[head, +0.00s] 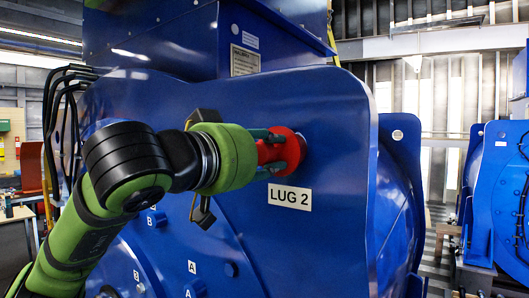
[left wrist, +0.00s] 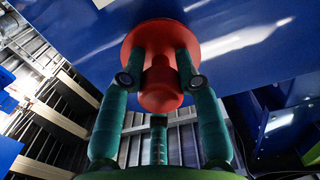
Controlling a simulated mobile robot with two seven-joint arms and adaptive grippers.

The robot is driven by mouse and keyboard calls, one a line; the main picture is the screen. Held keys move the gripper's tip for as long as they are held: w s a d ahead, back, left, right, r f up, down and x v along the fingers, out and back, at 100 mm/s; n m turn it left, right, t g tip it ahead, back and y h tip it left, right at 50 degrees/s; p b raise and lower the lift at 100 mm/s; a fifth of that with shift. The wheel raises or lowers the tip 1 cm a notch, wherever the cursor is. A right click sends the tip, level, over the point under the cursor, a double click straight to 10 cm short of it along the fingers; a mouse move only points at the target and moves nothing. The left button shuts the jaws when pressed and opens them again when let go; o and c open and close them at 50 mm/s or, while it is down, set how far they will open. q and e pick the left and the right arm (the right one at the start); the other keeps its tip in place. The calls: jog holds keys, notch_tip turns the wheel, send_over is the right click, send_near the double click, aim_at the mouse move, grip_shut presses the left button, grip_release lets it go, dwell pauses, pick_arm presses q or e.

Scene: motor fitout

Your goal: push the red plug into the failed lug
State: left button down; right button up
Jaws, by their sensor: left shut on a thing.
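The red plug (head: 291,148) is at the blue motor's side plate (head: 335,150), just above the label "LUG 2" (head: 290,197). My left gripper (head: 280,148) is shut on the red plug, which points toward the plate. In the left wrist view, the fingers of my left gripper (left wrist: 160,62) lie on either side of the plug's knob, and the plug's round flange (left wrist: 160,38) is at or very close to the blue surface. The lug hole is hidden behind the plug, so I cannot tell how deep it sits. My right gripper is not in view.
Another blue motor (head: 502,190) stands at the right across an aisle. Black cables (head: 55,110) hang at the motor's left. A bench (head: 15,215) is at the far left. Free room shows in front of the plate to the right of my arm.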

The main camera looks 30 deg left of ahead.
aim_at(278, 151)
pick_arm(q)
jog(key=shift+w+d+p, duration=0.2)
jog(key=shift+w+p, duration=0.15)
jog(key=shift+w, duration=1.3)
jog(key=c, duration=0.8)
grip_release()
jog(key=shift+s, duration=0.1)
jog(key=s, duration=0.4)
jog(key=s+a, duration=0.1)
jog(key=s, duration=0.6)
jog(key=shift+s+a+r, duration=0.1)
jog(key=shift+s+a, duration=0.2)
jog(key=shift+s, duration=0.05)
